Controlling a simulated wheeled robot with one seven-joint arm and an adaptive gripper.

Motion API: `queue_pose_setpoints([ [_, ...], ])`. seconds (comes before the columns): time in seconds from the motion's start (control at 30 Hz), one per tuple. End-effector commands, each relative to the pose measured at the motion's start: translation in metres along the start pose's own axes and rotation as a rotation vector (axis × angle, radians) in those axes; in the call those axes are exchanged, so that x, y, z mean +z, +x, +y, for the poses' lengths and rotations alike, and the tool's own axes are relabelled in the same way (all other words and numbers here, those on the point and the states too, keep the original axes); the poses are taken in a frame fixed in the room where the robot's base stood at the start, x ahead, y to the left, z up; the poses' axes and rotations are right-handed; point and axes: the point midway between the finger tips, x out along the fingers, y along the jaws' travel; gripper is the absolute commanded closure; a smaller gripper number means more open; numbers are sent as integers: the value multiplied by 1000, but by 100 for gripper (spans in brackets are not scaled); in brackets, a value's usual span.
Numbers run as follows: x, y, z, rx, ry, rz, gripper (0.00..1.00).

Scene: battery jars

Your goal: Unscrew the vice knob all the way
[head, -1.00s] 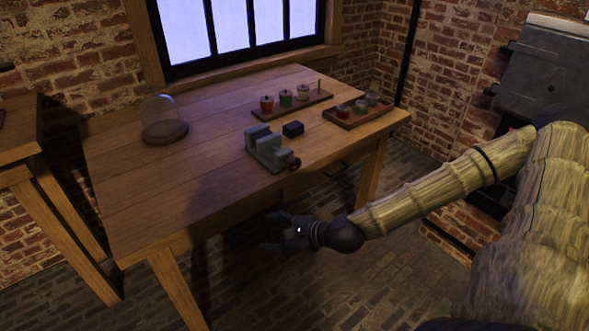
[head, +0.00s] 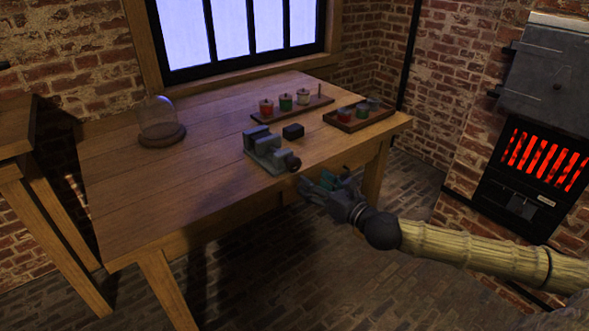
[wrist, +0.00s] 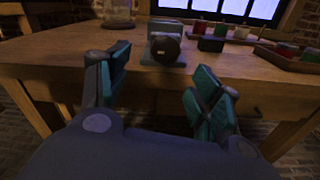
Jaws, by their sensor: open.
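The grey-green vice (head: 264,148) stands near the front edge of the wooden table (head: 190,185). Its dark round knob (head: 294,164) faces out over the edge. In the wrist view the knob (wrist: 166,46) sits ahead and above, between and beyond my fingers, in front of the vice body (wrist: 160,30). My gripper (head: 320,185) is just off the table's front edge, slightly below and right of the knob. In the wrist view my gripper (wrist: 155,90) is open and empty, with teal pads spread apart. It does not touch the knob.
A small black block (head: 293,131) lies behind the vice. A wooden board (head: 292,108) with several coloured jars and a peg stands at the back; a tray (head: 360,116) with more jars is right of it. A glass dome (head: 159,120) stands left. A glowing stove (head: 530,165) is far right.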

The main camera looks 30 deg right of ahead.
Motion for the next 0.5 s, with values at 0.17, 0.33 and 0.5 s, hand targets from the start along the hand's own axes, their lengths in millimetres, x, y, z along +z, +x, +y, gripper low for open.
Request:
queue_pose_setpoints([
  [0.17,4,-2,-7,-14,39,-25,36],
  [0.33,4,5,-7,-14,41,-27,36],
  [0.5,5,20,-7,-12,39,-26,36],
])
